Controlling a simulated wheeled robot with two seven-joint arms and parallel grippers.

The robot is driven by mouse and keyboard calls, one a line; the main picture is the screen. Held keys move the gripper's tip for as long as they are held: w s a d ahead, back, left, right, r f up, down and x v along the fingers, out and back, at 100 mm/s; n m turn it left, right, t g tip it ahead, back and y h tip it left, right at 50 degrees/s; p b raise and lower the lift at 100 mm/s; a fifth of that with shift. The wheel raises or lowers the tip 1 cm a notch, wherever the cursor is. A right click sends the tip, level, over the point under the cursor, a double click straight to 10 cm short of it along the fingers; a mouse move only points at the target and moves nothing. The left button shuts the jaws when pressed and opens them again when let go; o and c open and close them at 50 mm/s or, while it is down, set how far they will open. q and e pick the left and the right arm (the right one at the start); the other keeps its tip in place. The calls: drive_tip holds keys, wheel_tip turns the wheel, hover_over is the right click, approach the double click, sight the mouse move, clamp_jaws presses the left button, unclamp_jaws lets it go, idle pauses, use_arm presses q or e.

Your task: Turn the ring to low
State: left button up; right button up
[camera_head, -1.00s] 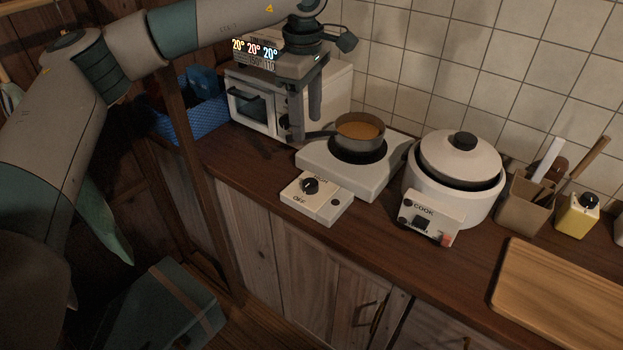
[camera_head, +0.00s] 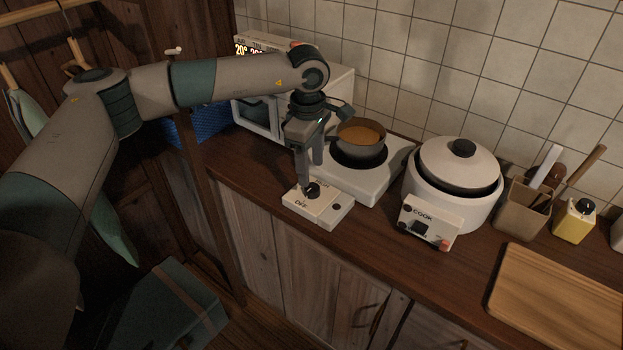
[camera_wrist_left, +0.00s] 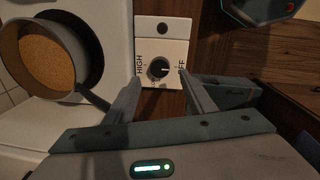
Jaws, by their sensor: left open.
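The stove's control box (camera_head: 325,213) is white and sits at the front of the hot plate (camera_head: 374,185). Its black ring knob (camera_head: 312,190) is marked OFF and HIGH. In the left wrist view the knob (camera_wrist_left: 159,69) has a white pointer mark toward the OFF side. My left gripper (camera_head: 311,176) points down just above the knob, open and empty. In the left wrist view its fingertips (camera_wrist_left: 159,82) lie one on each side of the knob; contact cannot be told. A pot (camera_head: 362,140) with orange-brown contents stands on the burner. My right gripper is out of view.
A white cooker (camera_head: 452,199) with a lid stands to the right, behind its COOK switch box (camera_head: 428,228). A toaster oven (camera_head: 262,112) is behind my left gripper. A utensil holder (camera_head: 522,207) and cutting board (camera_head: 560,290) are at the right. The counter's front strip is clear.

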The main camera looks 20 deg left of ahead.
sight(312, 187)
use_arm(q)
wheel_tip(312, 187, down, 4)
drive_tip(key=shift+w+f+p, duration=0.1)
drive_tip(key=shift+p, duration=0.3)
drive_tip(key=shift+f, duration=1)
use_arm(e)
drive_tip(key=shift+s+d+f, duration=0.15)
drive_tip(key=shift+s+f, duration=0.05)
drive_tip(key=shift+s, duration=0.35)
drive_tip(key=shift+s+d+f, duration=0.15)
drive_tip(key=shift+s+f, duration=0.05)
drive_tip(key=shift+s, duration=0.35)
use_arm(q)
drive_tip(key=shift+c, duration=0.3)
drive_tip(key=shift+w, duration=0.1)
drive_tip(key=c, duration=1)
